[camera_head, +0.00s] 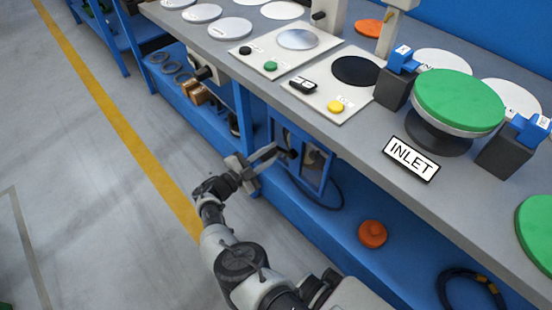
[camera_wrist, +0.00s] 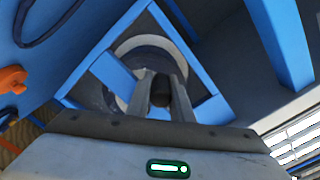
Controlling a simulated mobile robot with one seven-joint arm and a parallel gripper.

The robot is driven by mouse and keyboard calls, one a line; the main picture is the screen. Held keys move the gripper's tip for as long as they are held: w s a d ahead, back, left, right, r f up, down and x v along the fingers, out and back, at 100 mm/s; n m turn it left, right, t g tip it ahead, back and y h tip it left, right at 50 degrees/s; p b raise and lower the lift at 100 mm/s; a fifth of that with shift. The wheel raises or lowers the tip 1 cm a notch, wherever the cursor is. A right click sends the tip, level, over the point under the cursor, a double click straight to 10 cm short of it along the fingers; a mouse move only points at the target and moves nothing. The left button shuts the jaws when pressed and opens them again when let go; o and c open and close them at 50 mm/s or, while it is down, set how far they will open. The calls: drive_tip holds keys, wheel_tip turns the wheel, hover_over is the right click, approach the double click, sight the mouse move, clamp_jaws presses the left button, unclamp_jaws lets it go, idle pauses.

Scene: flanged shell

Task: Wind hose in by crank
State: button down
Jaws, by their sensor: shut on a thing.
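The hose reel stands under the bench in a blue square frame (camera_head: 326,172); the wrist view shows this frame (camera_wrist: 204,105) with a pale, round reel flange (camera_wrist: 128,52) inside. My gripper (camera_head: 284,154) reaches the front of the reel from the left. In the wrist view my gripper (camera_wrist: 160,84) has its two fingers on either side of a dark, round crank knob (camera_wrist: 160,96) and is shut on it. The rest of the crank is hidden behind the fingers. A dark hose (camera_head: 322,203) loops out below the reel; it also shows at the upper left of the wrist view (camera_wrist: 48,38).
The grey bench top (camera_head: 360,150) overhangs the reel, with an INLET sign (camera_head: 411,158) and a green-topped disc (camera_head: 459,100) on it. A blue bench leg (camera_head: 243,118) stands close left of the reel. An orange part (camera_head: 372,234) lies on the lower shelf. The floor at left is clear.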

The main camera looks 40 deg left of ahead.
drive_tip(key=shift+a+r, duration=0.1)
drive_tip(key=shift+r, duration=0.4)
drive_tip(key=c, duration=1.6)
unclamp_jaws()
drive_tip(key=shift+f, duration=0.1)
drive_tip(key=shift+f, duration=0.1)
